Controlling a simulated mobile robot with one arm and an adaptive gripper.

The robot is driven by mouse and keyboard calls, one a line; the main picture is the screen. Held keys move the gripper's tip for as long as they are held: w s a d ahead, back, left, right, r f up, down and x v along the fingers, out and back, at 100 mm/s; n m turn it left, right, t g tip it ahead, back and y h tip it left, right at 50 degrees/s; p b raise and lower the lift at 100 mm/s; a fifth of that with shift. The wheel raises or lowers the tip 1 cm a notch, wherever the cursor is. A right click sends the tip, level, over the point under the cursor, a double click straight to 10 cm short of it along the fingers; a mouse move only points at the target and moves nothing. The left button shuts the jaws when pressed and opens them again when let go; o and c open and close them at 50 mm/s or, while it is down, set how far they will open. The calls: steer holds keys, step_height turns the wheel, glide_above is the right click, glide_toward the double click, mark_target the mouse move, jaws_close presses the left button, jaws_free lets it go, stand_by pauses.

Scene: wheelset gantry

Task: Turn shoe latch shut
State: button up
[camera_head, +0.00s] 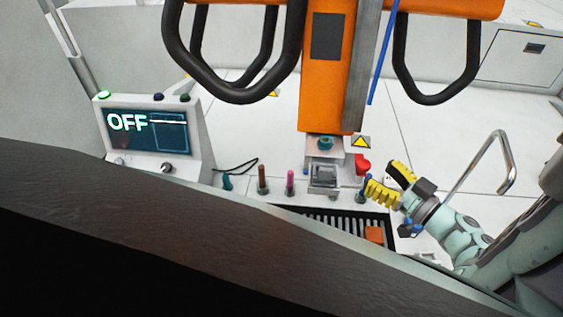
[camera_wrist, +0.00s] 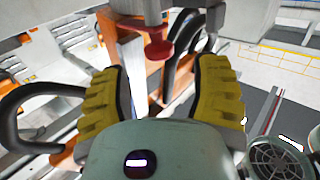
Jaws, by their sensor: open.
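A red knob-like part (camera_head: 362,163), perhaps the shoe latch, sits at the right side of the grey metal shoe block (camera_head: 324,178) below the orange column. What looks like the same red part (camera_wrist: 158,48) shows in the wrist view, ahead of and between my fingers. My gripper (camera_head: 386,179) has yellow ribbed fingers that are apart and empty, just right of the red part. It also shows open in the wrist view (camera_wrist: 162,75). I see no clear contact between finger and red part. The latch's exact turn cannot be told.
An orange column (camera_head: 332,60) with black loop handles (camera_head: 240,85) stands above the block. Several small coloured pegs (camera_head: 290,182) stand left of it. A dark grate (camera_head: 345,222) lies in front. A console (camera_head: 150,135) reading OFF is at left. A bent metal rail (camera_head: 507,160) rises right.

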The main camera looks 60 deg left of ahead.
mark_target(358, 159)
steer(key=a, duration=0.7)
steer(key=shift+s+p, duration=0.3)
steer(key=shift+p, duration=0.1)
steer(key=shift+o, duration=0.3)
